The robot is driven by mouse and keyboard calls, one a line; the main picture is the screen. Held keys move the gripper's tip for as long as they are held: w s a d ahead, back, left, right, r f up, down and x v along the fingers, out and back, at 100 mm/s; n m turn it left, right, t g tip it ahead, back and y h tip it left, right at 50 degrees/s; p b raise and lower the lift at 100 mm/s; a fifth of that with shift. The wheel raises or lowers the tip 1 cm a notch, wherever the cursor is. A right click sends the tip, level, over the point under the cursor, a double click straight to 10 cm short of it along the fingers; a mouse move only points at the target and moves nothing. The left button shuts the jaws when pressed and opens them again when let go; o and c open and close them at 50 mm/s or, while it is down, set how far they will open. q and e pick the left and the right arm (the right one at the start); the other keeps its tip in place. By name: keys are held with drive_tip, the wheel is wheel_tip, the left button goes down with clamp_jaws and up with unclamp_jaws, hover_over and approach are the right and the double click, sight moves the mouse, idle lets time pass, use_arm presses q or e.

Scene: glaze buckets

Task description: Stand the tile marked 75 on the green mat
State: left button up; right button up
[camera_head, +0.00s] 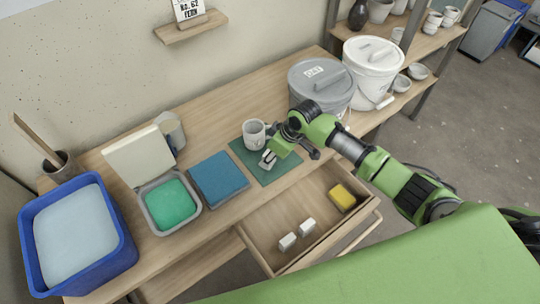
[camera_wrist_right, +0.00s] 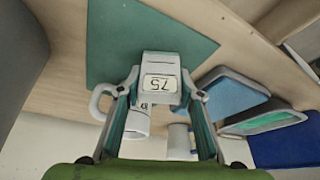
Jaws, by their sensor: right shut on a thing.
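The tile marked 75 (camera_wrist_right: 160,66) is a small white block with a framed label, which reads upside down in the wrist view. My right gripper (camera_wrist_right: 160,92) is shut on it, one finger on each side. In the head view the tile (camera_head: 267,160) shows below my right gripper (camera_head: 272,152), over the green mat (camera_head: 280,170). The mat also fills the upper middle of the wrist view (camera_wrist_right: 120,30). I cannot tell whether the tile touches the mat. My left gripper is not in view.
A white mug (camera_head: 254,133) stands at the mat's back left edge, close to my gripper. A lidded grey bucket (camera_head: 322,88) stands behind right. The open drawer (camera_head: 265,235) holds two white blocks and a yellow sponge (camera_head: 342,198).

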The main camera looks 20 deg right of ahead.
drive_tip(key=shift+f, duration=0.15)
drive_tip(key=o, duration=1.2)
drive_tip(key=shift+d+r, duration=0.1)
drive_tip(key=shift+r, duration=0.3)
drive_tip(key=v, duration=1.1)
drive_tip(key=shift+s+r, duration=0.15)
drive_tip(key=shift+r, duration=0.05)
drive_tip(key=shift+f, duration=0.1)
